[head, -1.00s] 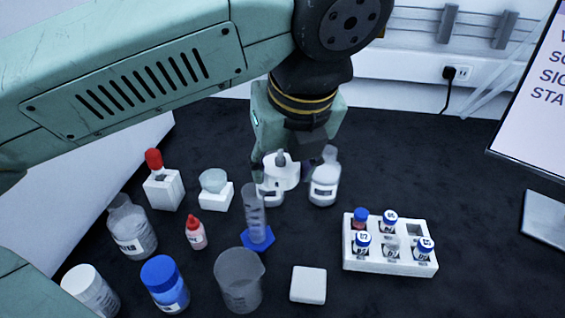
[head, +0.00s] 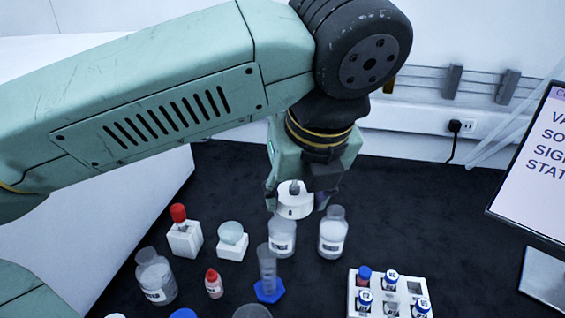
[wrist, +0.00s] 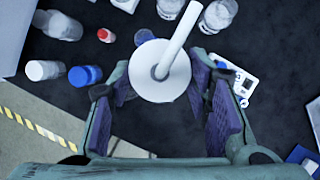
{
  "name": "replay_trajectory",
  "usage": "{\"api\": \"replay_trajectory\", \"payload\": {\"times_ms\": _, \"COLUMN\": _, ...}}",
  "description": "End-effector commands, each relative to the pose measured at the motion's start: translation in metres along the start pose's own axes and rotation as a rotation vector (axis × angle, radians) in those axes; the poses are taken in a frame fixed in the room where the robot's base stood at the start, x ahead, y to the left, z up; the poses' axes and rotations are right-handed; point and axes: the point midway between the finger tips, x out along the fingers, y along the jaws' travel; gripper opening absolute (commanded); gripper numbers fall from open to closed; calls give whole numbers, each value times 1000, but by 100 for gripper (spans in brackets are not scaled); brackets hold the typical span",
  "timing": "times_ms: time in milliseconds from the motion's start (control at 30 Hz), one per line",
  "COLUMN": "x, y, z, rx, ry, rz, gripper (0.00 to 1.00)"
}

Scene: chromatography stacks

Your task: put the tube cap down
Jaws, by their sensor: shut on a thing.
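The tube cap (head: 295,203) is a white round cap with a short grey stub on top in the head view. In the wrist view the tube cap (wrist: 151,84) shows as a white disc with a white tube slanting up to the right. My gripper (head: 296,198) is shut on it and holds it in the air. In the wrist view my gripper (wrist: 160,80) has one finger on each side of the cap; the exact contact is hard to see. An uncapped clear bottle (head: 282,240) stands below the cap, apart from it.
A second bottle (head: 332,238) stands close on the right. A measuring cylinder (head: 267,268), a red dropper bottle (head: 213,283) and a bowl on a white block (head: 232,242) stand nearby. A white vial rack (head: 391,290) is front right. The dark mat is clear behind and right.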

Motion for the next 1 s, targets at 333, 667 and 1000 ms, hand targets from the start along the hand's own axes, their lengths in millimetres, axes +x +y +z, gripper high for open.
{"api": "replay_trajectory", "payload": {"times_ms": 333, "x": 90, "y": 0, "z": -37, "rx": 0, "ry": 1, "rz": -1, "gripper": 16}}
{"api": "replay_trajectory", "payload": {"times_ms": 667, "x": 126, "y": 0, "z": -52, "rx": 0, "ry": 0, "rz": 0, "gripper": 16}}
{"api": "replay_trajectory", "payload": {"times_ms": 1000, "x": 126, "y": -2, "z": -45, "rx": 0, "ry": 2, "rz": -2, "gripper": 16}}
